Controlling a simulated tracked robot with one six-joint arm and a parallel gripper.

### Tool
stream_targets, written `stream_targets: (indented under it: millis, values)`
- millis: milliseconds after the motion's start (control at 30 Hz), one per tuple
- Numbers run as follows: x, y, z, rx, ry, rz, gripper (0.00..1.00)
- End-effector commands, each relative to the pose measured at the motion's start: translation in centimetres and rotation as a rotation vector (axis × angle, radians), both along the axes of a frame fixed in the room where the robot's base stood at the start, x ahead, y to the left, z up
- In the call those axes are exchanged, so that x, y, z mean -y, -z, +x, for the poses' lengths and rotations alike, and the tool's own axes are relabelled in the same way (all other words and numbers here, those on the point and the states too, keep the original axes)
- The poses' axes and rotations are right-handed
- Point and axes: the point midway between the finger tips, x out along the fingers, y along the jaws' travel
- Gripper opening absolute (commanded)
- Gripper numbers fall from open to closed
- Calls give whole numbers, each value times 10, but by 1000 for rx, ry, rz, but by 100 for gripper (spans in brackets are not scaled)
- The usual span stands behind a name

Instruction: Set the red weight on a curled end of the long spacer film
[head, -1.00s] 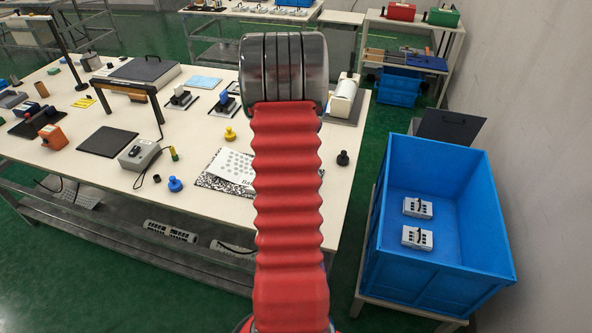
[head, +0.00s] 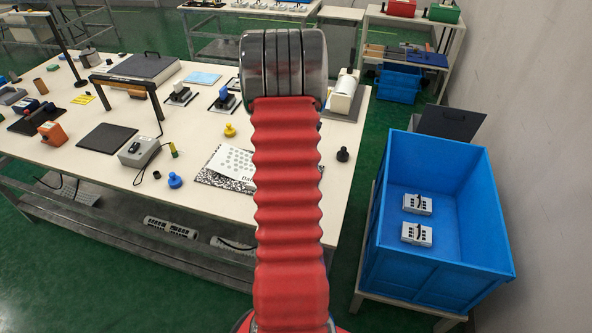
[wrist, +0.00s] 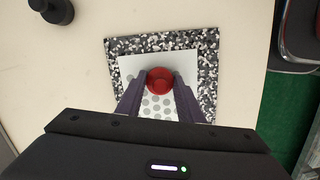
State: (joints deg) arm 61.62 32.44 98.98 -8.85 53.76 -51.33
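In the wrist view, the red weight (wrist: 160,80) is between the two dark fingertips of my gripper (wrist: 160,84), which appear to touch its sides. It is over a white film with grey dots (wrist: 130,72), which lies on a black-and-white speckled board (wrist: 208,62). I cannot tell whether the weight is raised or rests on the film. The film also shows in the head view (head: 232,160), partly behind my red-sleeved arm, with some lettering near its right edge. No curled end can be made out clearly. My arm hides the gripper and red weight in the head view.
A black weight (head: 343,154) stands right of the board, a yellow one (head: 229,130) behind it, and a blue one (head: 174,180) left of it. A grey box (head: 138,151) stands further left. A blue crate (head: 425,268) is beyond the table's right edge.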

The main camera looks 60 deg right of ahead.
Motion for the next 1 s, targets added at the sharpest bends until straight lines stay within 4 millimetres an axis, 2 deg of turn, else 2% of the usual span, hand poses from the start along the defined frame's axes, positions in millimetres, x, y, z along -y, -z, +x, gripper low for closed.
stream_targets:
  millis: [67, 300, 667, 867, 1000]
  values:
    - [0, 0, 0, 0, 0, -1, 38]
    - [0, 0, 0, 0, 0, 0, 55]
    - [0, -4, 1, 0, 0, 0, 55]
    - [1, -24, 4, 2, 1, -2, 55]
    - [1, -47, 8, 3, 1, -3, 55]
